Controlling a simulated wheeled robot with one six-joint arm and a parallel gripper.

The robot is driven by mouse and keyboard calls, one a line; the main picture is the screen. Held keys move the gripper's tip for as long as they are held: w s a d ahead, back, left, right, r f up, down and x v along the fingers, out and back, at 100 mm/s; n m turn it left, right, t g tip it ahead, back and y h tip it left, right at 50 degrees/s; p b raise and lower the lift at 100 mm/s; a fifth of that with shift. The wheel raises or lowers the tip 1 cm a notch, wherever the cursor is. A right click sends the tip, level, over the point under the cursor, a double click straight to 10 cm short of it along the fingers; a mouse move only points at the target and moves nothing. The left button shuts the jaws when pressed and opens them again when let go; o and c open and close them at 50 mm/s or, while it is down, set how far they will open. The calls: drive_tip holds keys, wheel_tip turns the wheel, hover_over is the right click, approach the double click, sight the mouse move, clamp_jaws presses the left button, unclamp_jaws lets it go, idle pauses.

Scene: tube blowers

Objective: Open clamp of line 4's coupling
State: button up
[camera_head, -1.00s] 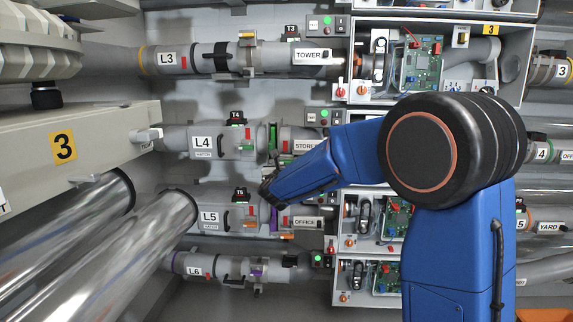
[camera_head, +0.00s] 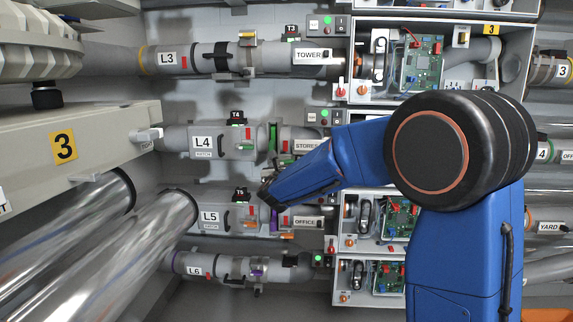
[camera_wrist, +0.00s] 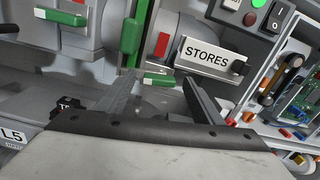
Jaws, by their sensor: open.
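Line 4's pipe, marked L4 (camera_head: 202,142), runs to a grey coupling with green parts (camera_head: 272,137) left of the STORES label (camera_head: 306,146). In the wrist view, an upright green bar (camera_wrist: 132,36) stands left of the STORES label (camera_wrist: 209,55). A green handle (camera_wrist: 158,80) lies below it, and another green piece (camera_wrist: 62,17) is at upper left. My gripper (camera_wrist: 158,88) is open and empty, its fingers pointing at the lower green handle; I cannot tell whether they touch it. In the head view, my gripper (camera_head: 266,192) is small and dark, below the L4 coupling.
The L5 pipe (camera_head: 209,216), with its own coupling, lies just below my gripper. A switch box with a green light (camera_wrist: 257,8) is at upper right in the wrist view. An open electronics box (camera_wrist: 300,75) stands at right. L3 (camera_head: 168,58) runs above.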

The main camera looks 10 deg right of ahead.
drive_tip(key=v, duration=1.6)
drive_tip(key=shift+s, duration=0.1)
